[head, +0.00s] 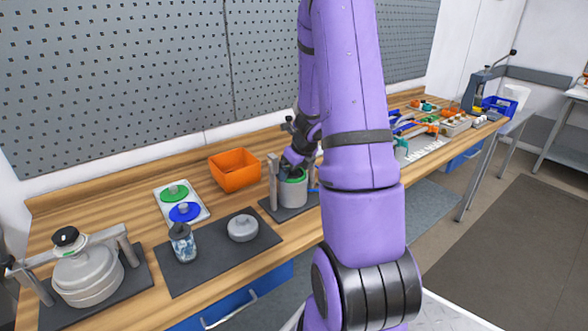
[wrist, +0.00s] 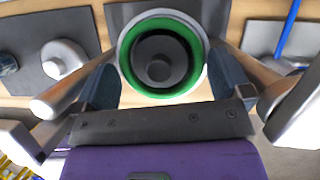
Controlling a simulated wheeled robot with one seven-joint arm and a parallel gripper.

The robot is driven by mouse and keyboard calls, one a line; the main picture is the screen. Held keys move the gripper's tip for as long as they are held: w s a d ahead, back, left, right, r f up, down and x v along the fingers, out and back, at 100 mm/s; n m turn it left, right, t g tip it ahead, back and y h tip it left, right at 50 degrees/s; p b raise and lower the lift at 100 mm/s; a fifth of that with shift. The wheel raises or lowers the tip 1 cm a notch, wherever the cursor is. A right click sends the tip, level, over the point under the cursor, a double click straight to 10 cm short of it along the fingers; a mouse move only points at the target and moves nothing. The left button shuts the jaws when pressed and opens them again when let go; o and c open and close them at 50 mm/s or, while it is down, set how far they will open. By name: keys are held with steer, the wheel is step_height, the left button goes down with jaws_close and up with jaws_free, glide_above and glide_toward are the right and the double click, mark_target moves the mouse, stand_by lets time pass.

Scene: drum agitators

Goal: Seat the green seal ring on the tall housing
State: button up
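The tall housing (head: 292,193) is a grey cylinder standing on a dark mat beside an upright post. The green seal ring (wrist: 194,54) lies around its round mouth in the wrist view, with a grey rim showing outside it and a dark interior with a round grey hub inside. Green also shows at the housing top in the head view (head: 296,179). My gripper (wrist: 164,65) is over the housing, its two fingers apart on either side of the ring. The fingers look open, with a thin strip of rim between them and the ring. Fingertip contact is hard to see.
A white tray (head: 205,216) holds a green and a blue round piece. An orange bin (head: 235,172) stands behind. A patterned jar (head: 183,243) and a small grey lid (head: 242,228) are on a dark mat. A wide lidded pot (head: 88,275) stands at left.

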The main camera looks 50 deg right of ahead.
steer(key=v, duration=1)
steer(key=shift+s+r, duration=0.2)
steer(key=shift+r, duration=0.15)
steer(key=shift+a, duration=0.1)
stand_by(0.4)
steer(key=s+a+r+n+y, duration=0.1)
steer(key=a+r+n, duration=0.5)
steer(key=a+n, duration=0.4)
steer(key=s+a+r+n+y, duration=0.1)
steer(key=a+r+n, duration=0.6)
steer(key=a+n, duration=0.25)
steer(key=s+a+r+n+h, duration=0.1)
steer(key=s+a+r+n, duration=0.3)
steer(key=s+a+n, duration=0.6)
steer(key=s+n, duration=0.2)
steer(key=n, duration=0.5)
steer(key=shift+a+r+n+t+h, duration=0.3)
steer(key=shift+a+r+n+t, duration=0.05)
steer(key=shift+r+t, duration=0.05)
